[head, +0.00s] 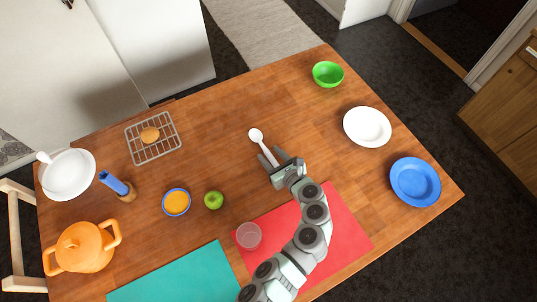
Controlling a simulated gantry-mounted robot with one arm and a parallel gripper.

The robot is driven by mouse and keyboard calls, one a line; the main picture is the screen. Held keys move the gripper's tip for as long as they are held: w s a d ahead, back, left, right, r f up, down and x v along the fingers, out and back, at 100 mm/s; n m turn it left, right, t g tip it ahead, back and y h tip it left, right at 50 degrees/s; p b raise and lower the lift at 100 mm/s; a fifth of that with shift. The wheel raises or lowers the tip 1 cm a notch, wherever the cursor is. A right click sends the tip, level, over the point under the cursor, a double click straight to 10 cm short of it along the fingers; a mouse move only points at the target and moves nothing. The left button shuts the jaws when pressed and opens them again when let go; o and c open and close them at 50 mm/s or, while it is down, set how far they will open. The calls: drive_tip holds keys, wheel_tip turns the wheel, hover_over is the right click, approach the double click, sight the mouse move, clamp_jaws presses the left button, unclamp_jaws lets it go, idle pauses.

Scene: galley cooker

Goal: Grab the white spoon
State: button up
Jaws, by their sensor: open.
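The white spoon (257,137) lies on the wooden table near its middle, with its bowl end toward the upper left and its handle running down to the right. My gripper (279,160) is open at the handle end of the spoon. The end of the handle reaches toward the jaws, and part of it is hidden by the gripper. I cannot tell whether the jaws touch the handle or how high they are above it.
A green apple (214,200), a clear glass (248,235) and an orange-filled bowl (176,202) stand to the left. A white plate (367,126), blue plate (415,181) and green bowl (328,73) are to the right. The wood around the spoon is clear.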

drive_tip(key=shift+w+a+f, duration=0.15)
drive_tip(key=shift+w+a, duration=0.05)
drive_tip(key=shift+w, duration=0.1)
drive_tip(key=shift+c, duration=0.6)
clamp_jaws()
